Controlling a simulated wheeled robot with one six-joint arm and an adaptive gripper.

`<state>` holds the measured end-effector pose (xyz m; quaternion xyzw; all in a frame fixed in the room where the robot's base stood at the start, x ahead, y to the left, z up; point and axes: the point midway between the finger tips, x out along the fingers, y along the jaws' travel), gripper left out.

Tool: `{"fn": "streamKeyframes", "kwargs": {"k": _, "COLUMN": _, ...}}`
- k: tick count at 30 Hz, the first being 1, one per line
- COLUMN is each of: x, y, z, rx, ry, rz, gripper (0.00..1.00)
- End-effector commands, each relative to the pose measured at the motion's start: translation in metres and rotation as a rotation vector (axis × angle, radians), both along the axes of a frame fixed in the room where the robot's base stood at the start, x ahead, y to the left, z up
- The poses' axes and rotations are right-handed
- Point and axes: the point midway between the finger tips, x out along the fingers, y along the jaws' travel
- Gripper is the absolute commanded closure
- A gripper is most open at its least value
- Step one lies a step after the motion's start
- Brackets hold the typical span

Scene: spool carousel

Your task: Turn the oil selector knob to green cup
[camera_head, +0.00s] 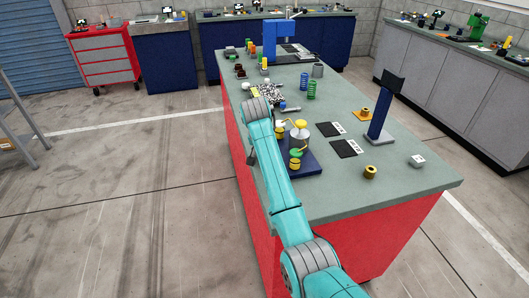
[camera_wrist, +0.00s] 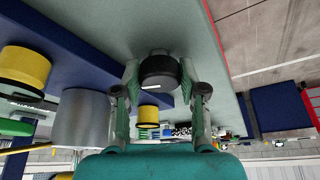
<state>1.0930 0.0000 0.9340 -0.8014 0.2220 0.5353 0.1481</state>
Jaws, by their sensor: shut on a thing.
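A black round knob (camera_wrist: 160,70) with a short white mark shows in the wrist view. My gripper (camera_wrist: 160,84) is shut on it, one finger on each side. In the head view my arm hides the knob and most of the gripper. The spool carousel, with a grey cylinder (camera_head: 300,141) in its middle, stands on a blue base (camera_head: 310,163). A yellow cup (camera_head: 300,124) is at its back and a green disc (camera_head: 296,153) sits near its front. I cannot tell which cup the white mark points to.
The carousel stands on a grey-green bench (camera_head: 400,185). A dark blue stand (camera_head: 380,115), black pads (camera_head: 346,149), a brass piece (camera_head: 370,172) and a white block (camera_head: 417,161) lie to its right. Green springs (camera_head: 311,90) and other parts are farther back. The floor left of the bench is clear.

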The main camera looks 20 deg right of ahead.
Motion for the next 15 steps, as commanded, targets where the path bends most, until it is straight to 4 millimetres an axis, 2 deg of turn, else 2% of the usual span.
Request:
{"fn": "streamKeyframes", "kwargs": {"k": 6, "x": 0.0010, "y": 0.0010, "z": 0.0011, "rx": 0.000, "ry": -0.001, "rz": -0.184, "gripper": 0.93}}
{"fn": "streamKeyframes", "kwargs": {"k": 15, "x": 0.0010, "y": 0.0006, "z": 0.0010, "rx": 0.001, "ry": -0.002, "rz": -0.370, "gripper": 0.93}}
